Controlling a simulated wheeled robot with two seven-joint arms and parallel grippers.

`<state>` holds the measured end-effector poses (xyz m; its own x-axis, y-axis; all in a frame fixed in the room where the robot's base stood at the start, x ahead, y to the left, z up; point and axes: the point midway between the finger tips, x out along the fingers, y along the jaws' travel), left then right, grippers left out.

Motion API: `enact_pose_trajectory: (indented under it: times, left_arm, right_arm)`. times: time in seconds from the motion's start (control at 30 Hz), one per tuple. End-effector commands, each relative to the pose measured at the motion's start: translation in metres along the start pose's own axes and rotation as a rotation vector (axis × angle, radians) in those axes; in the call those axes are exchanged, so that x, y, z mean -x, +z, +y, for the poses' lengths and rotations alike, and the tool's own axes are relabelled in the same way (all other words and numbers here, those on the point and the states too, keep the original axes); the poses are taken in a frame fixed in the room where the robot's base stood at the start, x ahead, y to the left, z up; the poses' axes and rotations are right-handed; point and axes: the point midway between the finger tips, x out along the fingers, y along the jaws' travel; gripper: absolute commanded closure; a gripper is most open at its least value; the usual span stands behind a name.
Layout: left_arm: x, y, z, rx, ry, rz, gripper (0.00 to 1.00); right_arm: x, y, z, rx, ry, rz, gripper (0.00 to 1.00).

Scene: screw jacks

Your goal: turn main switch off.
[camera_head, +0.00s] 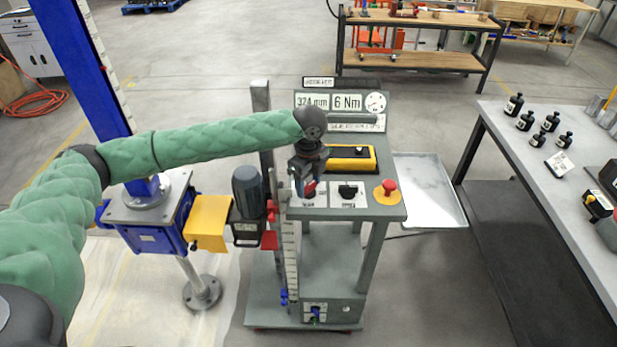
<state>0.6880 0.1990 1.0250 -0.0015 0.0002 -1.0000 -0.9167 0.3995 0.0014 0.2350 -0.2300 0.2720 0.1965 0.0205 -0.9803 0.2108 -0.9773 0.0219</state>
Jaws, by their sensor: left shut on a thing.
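The control stand (391,209) stands in the middle, with a sloped display panel (374,121) that reads about 324 mm and 6 Nm. On its top, at the front left, a red switch handle (310,189) sits above a white label plate (312,202); I take it for the main switch. The label is too small to read surely. My left gripper (308,182) points down over this switch and is shut on it, hiding much of it. My right gripper is not in view.
A black knob (348,190) and a red mushroom button (386,188) sit to the right of the switch. A yellow-and-black device (352,158) lies behind. A blue screw jack (147,212) with motor (247,190) stands left. A table with black bottles (525,121) is at right.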

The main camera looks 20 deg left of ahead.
Motion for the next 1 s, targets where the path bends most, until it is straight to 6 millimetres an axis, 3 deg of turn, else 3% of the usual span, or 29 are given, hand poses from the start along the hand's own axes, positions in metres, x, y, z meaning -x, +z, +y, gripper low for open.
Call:
enact_pose_trajectory:
  times: [0.4,1.0]
  left_arm:
    - [0.003,0.0,-0.001,-0.395,-0.003,0.0,0.72]
    - [0.002,0.0,-0.001,-0.824,-0.003,-0.001,0.72]
  right_arm:
    - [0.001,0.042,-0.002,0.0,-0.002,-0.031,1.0]
    - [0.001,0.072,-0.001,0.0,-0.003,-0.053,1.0]
